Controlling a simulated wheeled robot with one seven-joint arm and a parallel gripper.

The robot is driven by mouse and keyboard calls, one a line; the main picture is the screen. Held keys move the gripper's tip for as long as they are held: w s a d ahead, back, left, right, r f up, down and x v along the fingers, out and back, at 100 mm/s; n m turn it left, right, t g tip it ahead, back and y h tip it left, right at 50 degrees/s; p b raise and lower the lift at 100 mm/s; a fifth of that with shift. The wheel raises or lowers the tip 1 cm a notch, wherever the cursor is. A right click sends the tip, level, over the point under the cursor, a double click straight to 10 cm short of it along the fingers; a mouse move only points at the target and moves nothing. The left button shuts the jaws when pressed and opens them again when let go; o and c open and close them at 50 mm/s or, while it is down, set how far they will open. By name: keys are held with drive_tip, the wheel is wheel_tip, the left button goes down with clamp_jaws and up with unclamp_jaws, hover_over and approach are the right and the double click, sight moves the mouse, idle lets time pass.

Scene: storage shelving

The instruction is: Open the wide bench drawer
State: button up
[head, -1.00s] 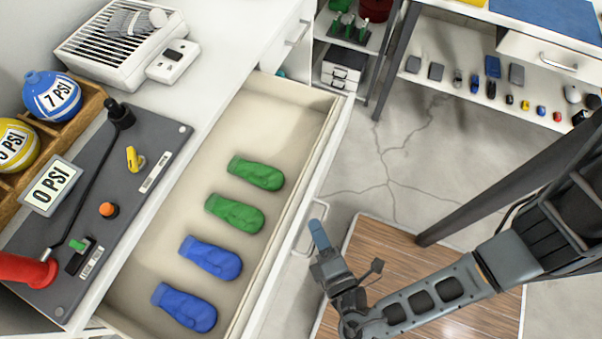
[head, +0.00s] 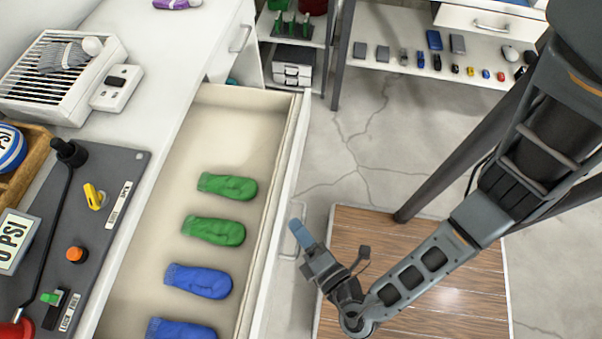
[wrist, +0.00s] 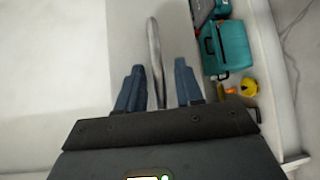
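The wide bench drawer (head: 233,119) is pulled well out from under the white bench. Green mitts (head: 228,187) and blue mitts (head: 198,281) lie in a row inside it. Its pale bar handle (head: 288,243) is on the drawer front, partly hidden behind my fingers in the head view. My gripper (head: 300,235) is at this handle. In the wrist view the handle bar (wrist: 154,55) runs between my two blue fingertips (wrist: 158,88), with gaps visible on both sides. The fingers are apart and look open around the bar; contact is not visible.
A grey panel (head: 118,165) with knobs and a white vented box (head: 62,75) stand on the bench. A wooden mat (head: 425,270) lies on the floor under my arm. A shelf of small items (head: 400,55) is at the back. The wrist view shows a teal case (wrist: 228,48) at right.

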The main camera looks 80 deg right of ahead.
drive_tip(key=b+v, duration=0.1)
drive_tip(key=v, duration=0.6)
drive_tip(key=shift+s+a, duration=0.25)
drive_tip(key=shift+a, duration=0.05)
